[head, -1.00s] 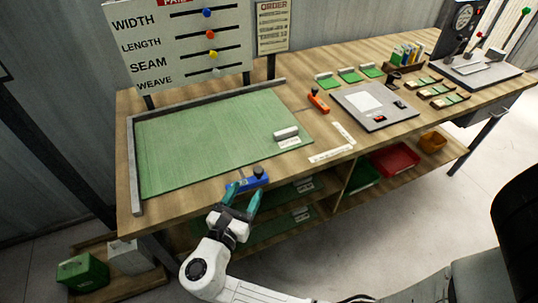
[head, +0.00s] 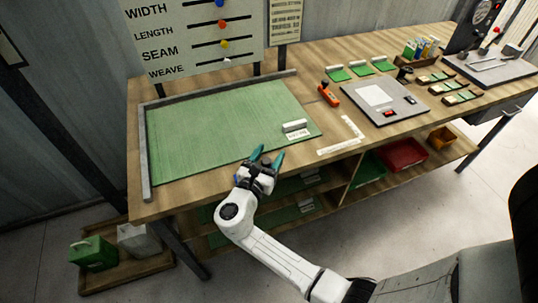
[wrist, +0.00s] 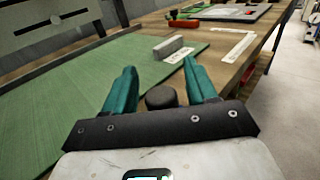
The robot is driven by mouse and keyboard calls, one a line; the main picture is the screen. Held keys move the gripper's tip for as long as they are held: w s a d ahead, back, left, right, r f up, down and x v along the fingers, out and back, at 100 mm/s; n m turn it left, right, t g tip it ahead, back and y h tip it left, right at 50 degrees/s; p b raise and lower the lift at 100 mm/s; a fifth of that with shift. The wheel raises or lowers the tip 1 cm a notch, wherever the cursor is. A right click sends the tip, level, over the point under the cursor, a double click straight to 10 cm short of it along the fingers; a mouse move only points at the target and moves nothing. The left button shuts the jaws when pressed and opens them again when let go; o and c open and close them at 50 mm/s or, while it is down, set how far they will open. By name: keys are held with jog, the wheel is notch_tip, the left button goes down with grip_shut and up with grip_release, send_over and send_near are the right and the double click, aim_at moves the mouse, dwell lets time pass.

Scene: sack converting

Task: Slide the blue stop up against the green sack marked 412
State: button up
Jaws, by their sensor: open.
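A large green sack (head: 220,130) lies flat on the bench and also fills the left of the wrist view (wrist: 60,115). A pale label (head: 297,134) sits at its right end; I cannot read its number. My gripper (head: 268,155) is open at the bench's front edge, by the sack's near edge. The blue stop (head: 238,181) is almost wholly hidden behind my gripper, with only a sliver of blue showing. In the wrist view, its dark round knob (wrist: 160,97) stands between my spread fingers (wrist: 158,68), with gaps on both sides.
A grey bar (head: 295,125) rests on the sack's right end. A grey raised rail (head: 146,160) borders its left and back. A white L-shaped strip (head: 340,146), an orange-red tool (head: 329,95) and a grey panel (head: 383,101) lie to the right. A slider board (head: 195,40) stands behind.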

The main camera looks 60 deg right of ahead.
grip_shut()
dwell(0.4)
jog(key=shift+w+d, duration=0.6)
jog(key=shift+w, duration=0.25)
grip_release()
jog(key=shift+a, duration=0.1)
